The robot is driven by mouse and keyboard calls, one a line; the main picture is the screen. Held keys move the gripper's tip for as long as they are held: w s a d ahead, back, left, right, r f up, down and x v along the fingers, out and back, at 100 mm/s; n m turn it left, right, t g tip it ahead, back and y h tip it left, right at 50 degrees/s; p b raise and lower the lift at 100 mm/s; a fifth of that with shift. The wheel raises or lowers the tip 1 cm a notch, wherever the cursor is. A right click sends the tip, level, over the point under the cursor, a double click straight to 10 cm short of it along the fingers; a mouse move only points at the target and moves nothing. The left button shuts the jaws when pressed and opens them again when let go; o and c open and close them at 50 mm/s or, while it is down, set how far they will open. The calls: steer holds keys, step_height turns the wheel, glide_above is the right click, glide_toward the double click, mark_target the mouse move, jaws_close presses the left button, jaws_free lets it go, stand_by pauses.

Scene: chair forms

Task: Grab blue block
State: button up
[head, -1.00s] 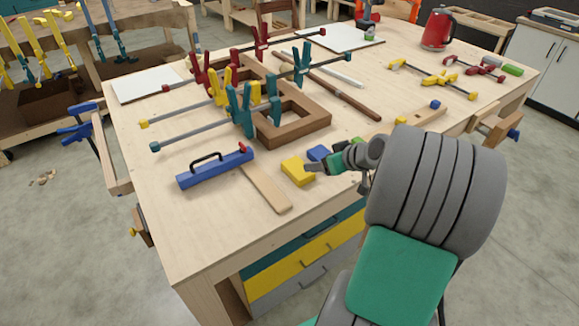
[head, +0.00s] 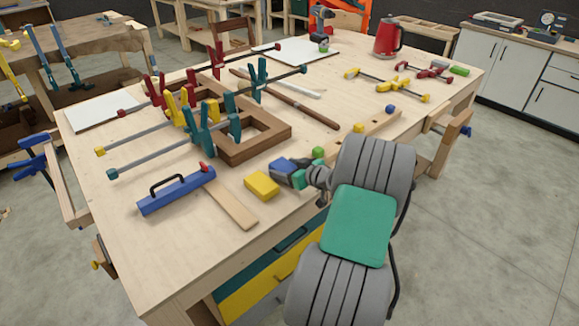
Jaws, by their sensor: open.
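A blue block (head: 281,165) lies on the workbench top, just behind and right of a yellow block (head: 262,185). My gripper (head: 289,175) is open, low over the bench at the blue block's near right side. Its fingers overlap the block in this view, and I cannot tell whether they are around it or touching it. The block's right part is hidden by the gripper. A smaller blue cube (head: 390,108) stands farther right, at the far end of a wooden strip.
A blue tool with a black handle (head: 178,193) and a wooden slat (head: 231,205) lie left. A clamped wooden frame (head: 247,150) stands behind. A red kettle (head: 387,36) stands at the back.

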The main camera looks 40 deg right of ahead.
steer(key=shift+w, duration=0.15)
steer(key=c, duration=1.3)
